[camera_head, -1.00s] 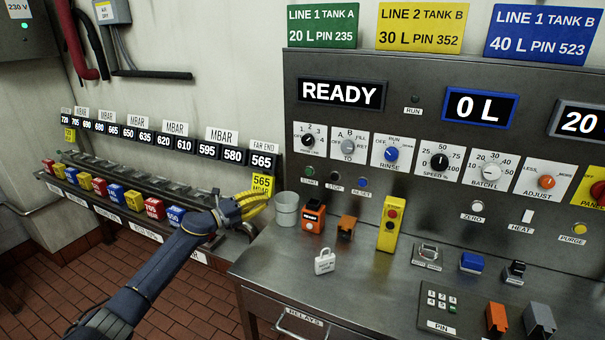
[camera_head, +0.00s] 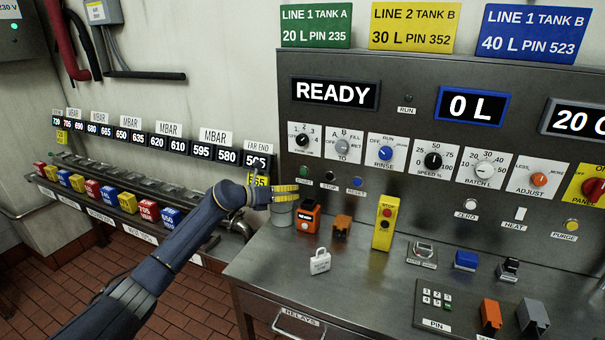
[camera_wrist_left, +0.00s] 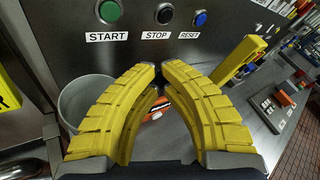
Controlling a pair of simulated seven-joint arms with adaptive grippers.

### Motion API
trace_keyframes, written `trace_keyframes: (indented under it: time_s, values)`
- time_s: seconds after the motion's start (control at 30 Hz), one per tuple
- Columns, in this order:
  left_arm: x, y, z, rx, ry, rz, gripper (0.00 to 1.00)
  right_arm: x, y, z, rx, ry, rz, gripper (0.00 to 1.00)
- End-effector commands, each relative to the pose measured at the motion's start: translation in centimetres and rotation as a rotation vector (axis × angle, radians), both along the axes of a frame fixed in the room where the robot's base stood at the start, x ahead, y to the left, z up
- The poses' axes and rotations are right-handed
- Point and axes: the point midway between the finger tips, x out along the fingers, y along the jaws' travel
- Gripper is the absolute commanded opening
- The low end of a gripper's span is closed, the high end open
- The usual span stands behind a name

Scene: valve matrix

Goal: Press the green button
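The green button (camera_head: 304,171) is a small round button above the START label on the grey panel. It also shows at the top of the left wrist view (camera_wrist_left: 109,11), left of the black STOP button (camera_wrist_left: 164,14) and the blue RESET button (camera_wrist_left: 200,18). My left gripper (camera_head: 297,190) has yellow fingers and is in front of the panel, a little below the button and in front of the grey bucket. In the left wrist view its fingertips (camera_wrist_left: 158,69) are almost together, with nothing held between them. The button is unobstructed there. My right gripper is not in view.
A grey bucket (camera_wrist_left: 82,100) stands close behind the left fingers. An orange box (camera_head: 308,217), an orange block (camera_head: 342,227) and a yellow post (camera_head: 384,224) stand on the steel bench.

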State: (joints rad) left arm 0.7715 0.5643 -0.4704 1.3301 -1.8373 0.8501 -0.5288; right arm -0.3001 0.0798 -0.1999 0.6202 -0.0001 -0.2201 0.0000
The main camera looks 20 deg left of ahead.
Motion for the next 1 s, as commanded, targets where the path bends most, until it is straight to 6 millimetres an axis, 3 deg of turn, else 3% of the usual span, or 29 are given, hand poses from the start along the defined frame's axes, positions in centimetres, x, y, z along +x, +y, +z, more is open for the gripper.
trace_keyframes:
  time_s: [0.37, 1.0]
  values:
    - [0.9, -0.1, 0.0, -0.004, 0.0, 0.001, 0.0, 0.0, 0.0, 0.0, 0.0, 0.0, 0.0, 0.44]
    - [7.4, -1.1, 0.0, -0.004, 0.002, 0.001, 0.0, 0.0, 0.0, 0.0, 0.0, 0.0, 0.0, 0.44]
